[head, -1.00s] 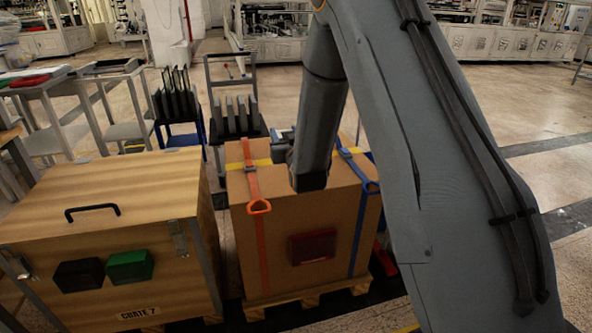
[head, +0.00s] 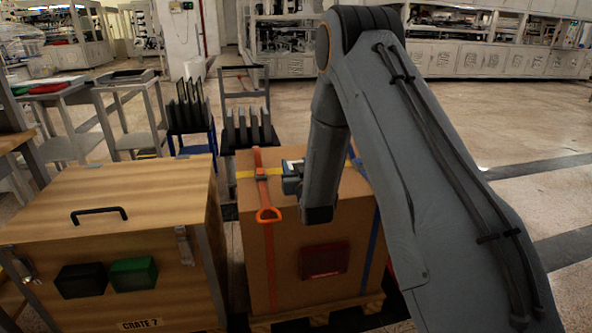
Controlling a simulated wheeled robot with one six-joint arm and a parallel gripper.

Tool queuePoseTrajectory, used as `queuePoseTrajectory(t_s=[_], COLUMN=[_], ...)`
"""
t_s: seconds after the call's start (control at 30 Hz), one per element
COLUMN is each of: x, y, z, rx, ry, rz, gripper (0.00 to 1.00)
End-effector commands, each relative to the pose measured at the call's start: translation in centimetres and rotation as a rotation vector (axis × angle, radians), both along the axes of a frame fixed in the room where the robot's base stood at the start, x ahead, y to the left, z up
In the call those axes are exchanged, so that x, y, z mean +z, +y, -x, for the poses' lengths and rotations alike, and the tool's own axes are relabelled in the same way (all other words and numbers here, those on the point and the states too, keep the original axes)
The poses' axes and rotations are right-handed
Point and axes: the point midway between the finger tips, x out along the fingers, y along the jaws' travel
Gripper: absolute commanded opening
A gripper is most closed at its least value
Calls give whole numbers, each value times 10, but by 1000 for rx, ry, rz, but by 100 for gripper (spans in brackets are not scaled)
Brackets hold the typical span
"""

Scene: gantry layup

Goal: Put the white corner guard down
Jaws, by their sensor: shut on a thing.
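My gripper (head: 291,184) is over the top of the strapped cardboard box (head: 285,222), just right of the orange strap (head: 264,197). It is partly hidden by my own forearm. A small pale piece (head: 293,165) shows at the gripper, beside the yellow strap (head: 246,174); it looks like the white corner guard, held in the jaws. Its shape is mostly hidden. I cannot tell whether it touches the box.
A blue strap (head: 373,238) runs down the box's right side. A wooden crate (head: 150,198) with a black handle stands close on the left. Racks of dark grey pieces (head: 190,108) (head: 247,128) stand behind. Open floor lies to the right.

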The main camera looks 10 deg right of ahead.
Motion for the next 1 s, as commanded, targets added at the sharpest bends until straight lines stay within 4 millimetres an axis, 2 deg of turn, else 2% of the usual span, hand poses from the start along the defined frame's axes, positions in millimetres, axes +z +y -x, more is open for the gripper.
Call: queuePoseTrajectory(t_s=[0.03,0.1,0.47,0.5,0.6,0.93,1.0], x=[-9,-14,-17,-16,-16,-13,-13], y=[0,0,0,0,0,0,0], z=[0,0,0,0,0,0,5], rx=[0,0,0,0,0,0,0], ry=[2,1,0,-1,-1,-1,1], rz=[0,0,0,0,0,0,0], gripper=[25,25,25,51,65,65,65])
